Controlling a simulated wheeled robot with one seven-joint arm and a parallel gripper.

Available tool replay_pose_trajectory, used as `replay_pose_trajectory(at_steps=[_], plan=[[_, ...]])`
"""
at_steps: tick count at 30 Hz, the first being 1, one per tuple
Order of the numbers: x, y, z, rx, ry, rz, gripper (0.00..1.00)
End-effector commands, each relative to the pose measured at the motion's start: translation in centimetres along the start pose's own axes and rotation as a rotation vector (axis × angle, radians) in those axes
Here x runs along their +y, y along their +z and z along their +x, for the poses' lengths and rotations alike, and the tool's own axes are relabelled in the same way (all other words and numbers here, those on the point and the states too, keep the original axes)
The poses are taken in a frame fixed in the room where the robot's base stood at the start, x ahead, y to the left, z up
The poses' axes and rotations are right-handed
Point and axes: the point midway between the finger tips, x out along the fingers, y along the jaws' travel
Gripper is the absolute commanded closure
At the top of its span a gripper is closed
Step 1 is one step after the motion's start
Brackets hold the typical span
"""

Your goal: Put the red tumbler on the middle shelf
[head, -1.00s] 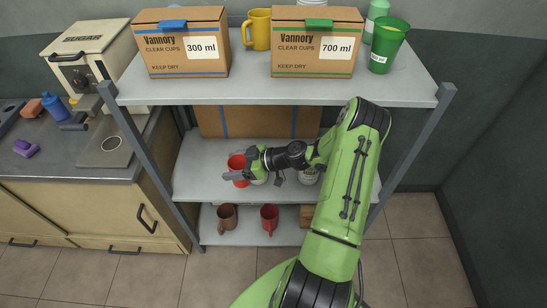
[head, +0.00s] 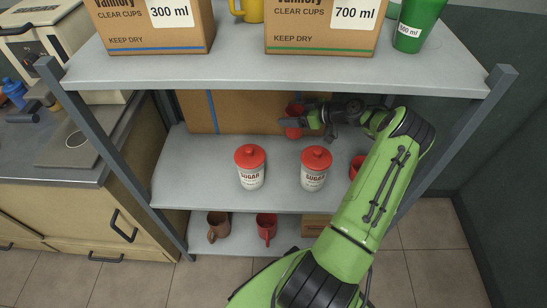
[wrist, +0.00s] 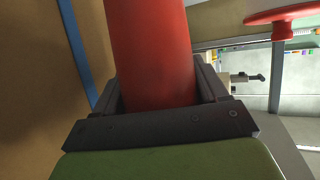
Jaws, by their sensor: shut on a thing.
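The red tumbler (head: 293,131) is between the fingers of my gripper (head: 295,122), in front of the large cardboard box at the back of the middle shelf (head: 200,175). In the wrist view the red tumbler (wrist: 152,45) fills the space between the dark jaws of my gripper (wrist: 160,92), which are shut on it. The tumbler appears above the shelf board, behind two sugar jars. Its base is not clear, so I cannot tell whether it touches the shelf.
Two red-lidded sugar jars (head: 250,170) (head: 314,170) stand on the middle shelf. A red vessel (head: 356,167) is partly hidden by my arm. The large box (head: 245,115) blocks the back. The shelf's front left is clear. The top shelf (head: 230,72) overhangs.

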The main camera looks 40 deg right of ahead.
Motion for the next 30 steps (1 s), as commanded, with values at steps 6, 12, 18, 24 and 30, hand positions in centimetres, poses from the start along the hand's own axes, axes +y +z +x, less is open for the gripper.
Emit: replay_pose_trajectory(at_steps=[6,12,18,24,30], plan=[[0.0,1.6,0.2,0.000,-0.007,-0.001,0.58],[-0.1,5.9,2.0,0.001,-0.007,0.001,0.58],[0.0,9.0,3.3,0.001,-0.007,0.000,0.58],[0.0,9.8,3.6,0.000,-0.006,-0.004,0.58],[0.0,10.1,3.8,0.000,-0.006,-0.003,0.58]])
